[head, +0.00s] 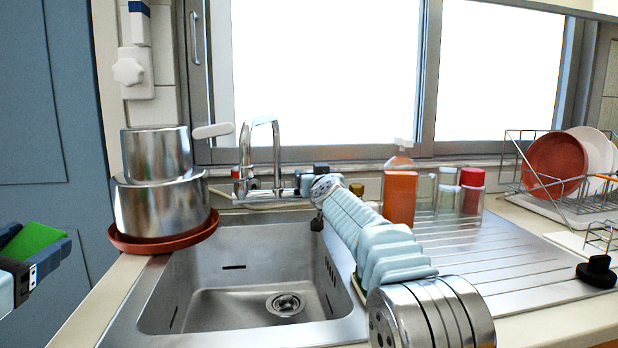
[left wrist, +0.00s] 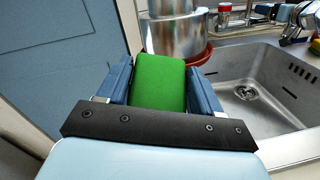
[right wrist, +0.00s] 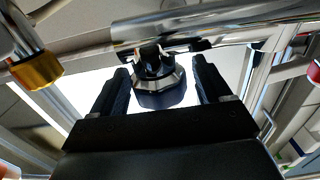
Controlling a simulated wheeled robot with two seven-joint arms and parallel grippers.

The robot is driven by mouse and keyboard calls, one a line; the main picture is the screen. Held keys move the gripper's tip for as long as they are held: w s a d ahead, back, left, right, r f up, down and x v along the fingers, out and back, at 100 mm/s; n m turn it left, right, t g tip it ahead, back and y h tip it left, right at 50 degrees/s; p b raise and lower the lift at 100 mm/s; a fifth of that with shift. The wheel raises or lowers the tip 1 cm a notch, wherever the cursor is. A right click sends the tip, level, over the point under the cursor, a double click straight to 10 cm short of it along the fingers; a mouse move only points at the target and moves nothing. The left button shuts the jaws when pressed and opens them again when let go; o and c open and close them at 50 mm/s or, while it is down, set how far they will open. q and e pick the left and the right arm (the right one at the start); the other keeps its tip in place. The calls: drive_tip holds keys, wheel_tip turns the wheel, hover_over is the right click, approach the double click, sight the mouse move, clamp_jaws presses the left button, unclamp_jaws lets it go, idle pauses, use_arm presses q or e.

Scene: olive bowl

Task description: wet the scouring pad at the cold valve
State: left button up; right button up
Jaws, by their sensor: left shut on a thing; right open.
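The green scouring pad (head: 36,239) is clamped between the blue fingers of my left gripper (head: 33,246), at the left of the head view, left of the sink. The pad also fills the jaws in the left wrist view (left wrist: 158,84). My right gripper (head: 308,180) is at the right side of the tap (head: 262,155), partly hidden by my own arm. In the right wrist view, a faceted chrome valve knob with a dark ring (right wrist: 158,82) stands between its open fingers, with gaps on both sides. A red-marked valve (head: 237,174) is on the tap's left side.
The steel sink (head: 215,300) is empty. Stacked pots (head: 160,205) stand in a red dish (head: 135,243) left of it. A dish rack (head: 555,185) is at right.

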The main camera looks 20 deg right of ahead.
drive_tip(key=v, duration=1.2)
drive_tip(key=shift+s+f, duration=0.1)
drive_tip(key=shift+f, duration=0.05)
idle(0.4)
